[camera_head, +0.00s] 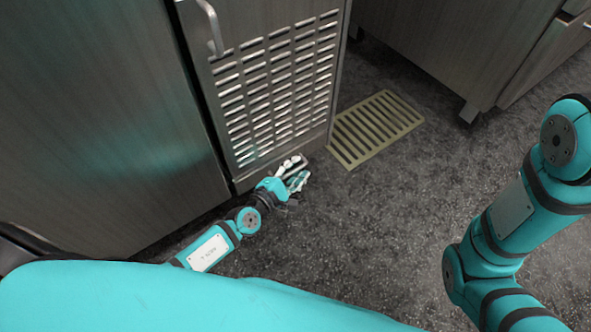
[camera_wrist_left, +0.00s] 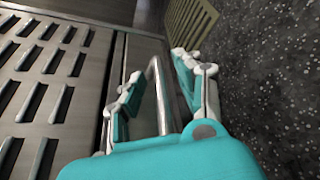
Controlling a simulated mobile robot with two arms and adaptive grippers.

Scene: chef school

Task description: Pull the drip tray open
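The drip tray appears to be the low metal front strip (camera_head: 262,168) under the slotted cabinet door; its edges are hard to make out. In the left wrist view a shiny metal bar handle (camera_wrist_left: 161,92) stands out from this low front. My left gripper (camera_head: 295,171) is down near the floor at the strip. In the left wrist view the fingers of my left gripper (camera_wrist_left: 160,70) are apart, one on each side of the bar. A gap shows between the bar and the left finger; contact with the right finger is unclear. My right gripper is out of view.
The slotted door (camera_head: 275,90) with its upright handle (camera_head: 213,28) is closed above. A slatted floor grate (camera_head: 373,128) lies to the right of the cabinet. Another cabinet (camera_head: 460,45) stands at upper right. The speckled floor (camera_head: 370,220) between is clear.

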